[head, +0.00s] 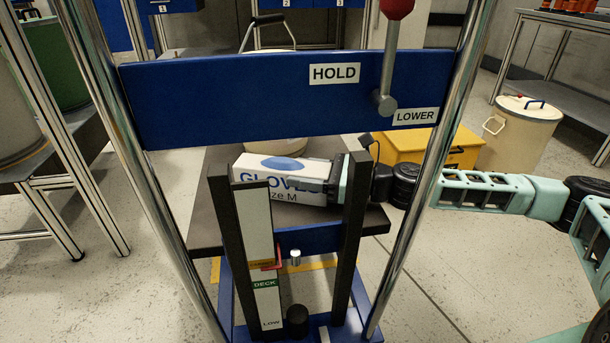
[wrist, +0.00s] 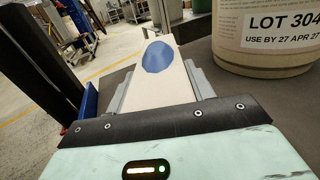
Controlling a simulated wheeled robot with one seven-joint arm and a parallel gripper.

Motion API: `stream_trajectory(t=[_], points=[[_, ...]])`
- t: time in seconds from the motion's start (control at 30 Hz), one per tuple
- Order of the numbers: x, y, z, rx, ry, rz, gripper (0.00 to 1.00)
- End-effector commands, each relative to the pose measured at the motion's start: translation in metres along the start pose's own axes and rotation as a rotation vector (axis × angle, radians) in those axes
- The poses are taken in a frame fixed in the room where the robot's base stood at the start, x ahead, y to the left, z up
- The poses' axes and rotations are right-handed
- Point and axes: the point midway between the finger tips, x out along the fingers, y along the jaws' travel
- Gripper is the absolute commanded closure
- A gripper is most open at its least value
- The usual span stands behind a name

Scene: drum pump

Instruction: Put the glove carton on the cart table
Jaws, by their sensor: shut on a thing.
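The glove carton (head: 285,167) is a white box with blue "GLOVES" lettering and a blue oval. My gripper (head: 335,181) comes in from the right and is shut on it. In the wrist view the carton (wrist: 157,85) lies between the two grey fingers of my gripper (wrist: 160,84). The dark cart table (head: 203,228) is under the carton, behind the cart's blue crossbar; its top also shows in the wrist view (wrist: 255,96). I cannot tell whether the carton's underside touches the top. The cart's dark uprights hide part of the carton.
A pale tub marked LOT 304 (wrist: 268,35) stands on the table beside the carton. The blue crossbar (head: 250,98) and a red-knobbed lever (head: 389,60) are in front. A yellow box (head: 462,150) and a cream drum (head: 518,137) stand on the floor behind right.

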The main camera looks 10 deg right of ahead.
Motion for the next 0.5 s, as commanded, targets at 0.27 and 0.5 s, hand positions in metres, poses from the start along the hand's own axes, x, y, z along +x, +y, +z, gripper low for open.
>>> stream_trajectory(t=[0.27,0.5], points=[[0.0000,0.0000,-0.0016,-0.001,0.000,0.000,0.26],[0.0001,0.0000,-0.0009,-0.001,0.000,0.000,0.26]])
